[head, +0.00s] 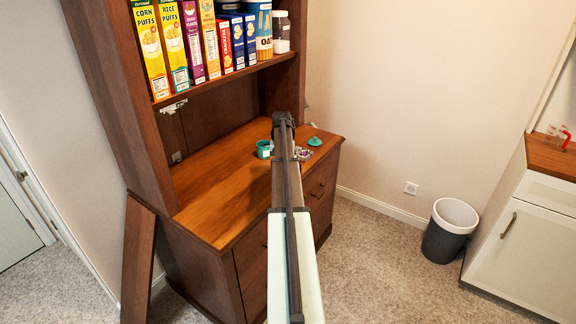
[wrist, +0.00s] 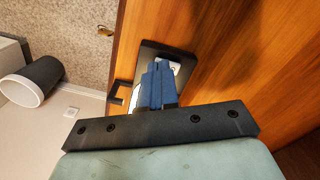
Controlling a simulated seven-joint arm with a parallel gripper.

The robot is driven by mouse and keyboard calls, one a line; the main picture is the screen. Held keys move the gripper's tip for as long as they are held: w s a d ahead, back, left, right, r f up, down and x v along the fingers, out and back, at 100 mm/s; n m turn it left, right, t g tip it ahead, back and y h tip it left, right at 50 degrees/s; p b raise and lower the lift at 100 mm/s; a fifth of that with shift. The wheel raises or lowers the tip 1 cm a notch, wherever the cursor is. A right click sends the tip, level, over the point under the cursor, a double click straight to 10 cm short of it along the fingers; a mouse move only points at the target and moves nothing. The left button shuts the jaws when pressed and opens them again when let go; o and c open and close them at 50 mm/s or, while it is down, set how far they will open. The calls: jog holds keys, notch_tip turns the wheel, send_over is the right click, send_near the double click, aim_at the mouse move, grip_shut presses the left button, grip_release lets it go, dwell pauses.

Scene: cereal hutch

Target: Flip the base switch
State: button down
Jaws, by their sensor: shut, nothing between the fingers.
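In the wrist view a dark rectangular base (wrist: 151,48) lies on the wooden counter, with a pale plate on it beside my fingertips. I cannot make out the switch itself; my fingers cover part of the base. My gripper (wrist: 160,68) has its blue fingers together with nothing between them, over the base. Whether they touch it I cannot tell. In the head view my gripper (head: 283,118) is over the counter, and my arm hides much of what lies below it.
A teal cup (head: 264,149) stands left of my arm on the counter (head: 215,190); a teal lid (head: 314,141) lies to the right. Cereal boxes (head: 170,45) fill the shelf above. A bin (head: 447,230) stands on the floor. The counter's front left is clear.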

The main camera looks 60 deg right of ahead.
jog(key=shift+r, duration=3.2)
